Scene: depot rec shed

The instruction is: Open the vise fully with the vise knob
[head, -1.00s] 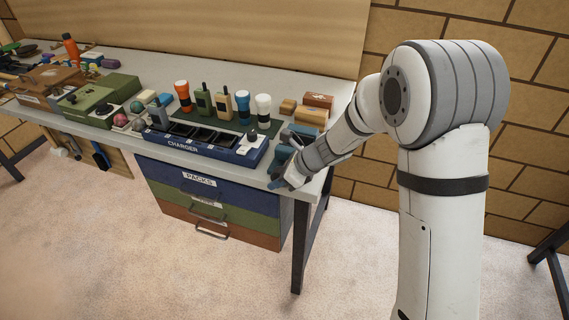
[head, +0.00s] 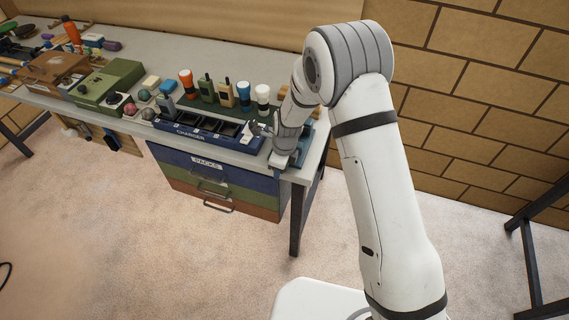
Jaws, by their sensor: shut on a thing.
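The blue vise (head: 304,132) is fixed at the right end of the bench, near its front edge. My arm hides much of it, so how far its jaws stand apart cannot be told. My gripper (head: 281,160) points down at the front of the vise, at the bench edge. It is shut on the vise knob, which is small and mostly hidden by the fingers.
The bench (head: 140,110) holds a blue charger (head: 205,133) just left of my gripper, with torches and radios behind it. Green (head: 105,80) and brown (head: 58,72) boxes stand farther left. A drawer unit (head: 215,180) hangs below. The floor in front is clear.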

